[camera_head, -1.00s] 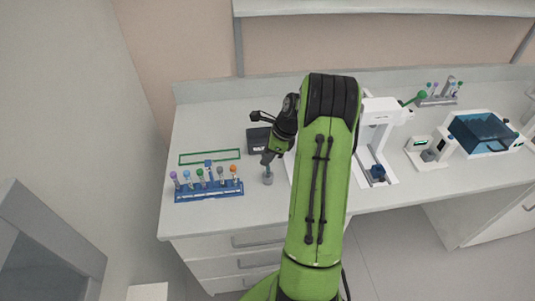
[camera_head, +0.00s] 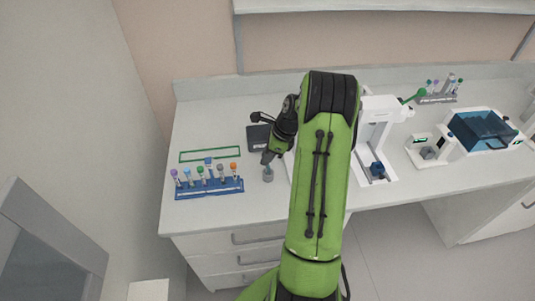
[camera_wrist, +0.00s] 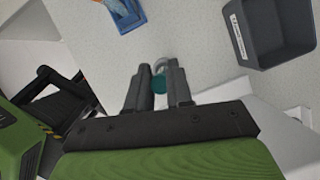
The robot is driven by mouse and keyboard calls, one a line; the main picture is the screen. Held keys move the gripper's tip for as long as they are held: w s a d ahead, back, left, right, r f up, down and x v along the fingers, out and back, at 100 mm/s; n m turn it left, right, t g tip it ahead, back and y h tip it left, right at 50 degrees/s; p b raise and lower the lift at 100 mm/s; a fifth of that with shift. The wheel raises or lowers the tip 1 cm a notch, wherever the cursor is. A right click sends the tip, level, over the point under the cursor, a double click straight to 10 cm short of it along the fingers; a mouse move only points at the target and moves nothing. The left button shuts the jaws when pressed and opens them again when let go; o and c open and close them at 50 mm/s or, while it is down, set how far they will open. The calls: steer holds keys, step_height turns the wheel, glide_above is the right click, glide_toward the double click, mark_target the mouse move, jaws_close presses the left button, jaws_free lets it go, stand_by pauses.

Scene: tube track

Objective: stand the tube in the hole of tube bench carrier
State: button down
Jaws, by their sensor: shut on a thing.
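My gripper (camera_wrist: 156,88) is shut on a tube, whose teal cap (camera_wrist: 159,84) shows between the fingertips in the wrist view. The rest of the tube is hidden below the cap and fingers. The tube bench carrier, a small grey round holder (camera_head: 268,175), stands on the bench right under my gripper (camera_head: 267,159) in the head view. Part of its pale grey rim (camera_wrist: 163,63) shows just beyond the cap in the wrist view. I cannot tell whether the tube's lower end is inside the hole.
A blue rack (camera_head: 208,193) with several capped tubes stands left of the carrier. A dark grey bin (camera_wrist: 262,45) is close behind it. A green rectangle outline (camera_head: 210,156) lies behind the rack. White instruments (camera_head: 375,150) stand to the right.

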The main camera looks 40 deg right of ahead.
steer(key=shift+f, duration=0.5)
steer(key=shift+f, duration=0.2)
stand_by(0.3)
steer(key=c, duration=0.9)
jaws_free()
steer(key=shift+c, duration=0.2)
steer(key=p+v, duration=0.2)
steer(key=v, duration=1.3)
steer(key=shift+r, duration=0.4)
steer(key=shift+s+d, duration=0.1)
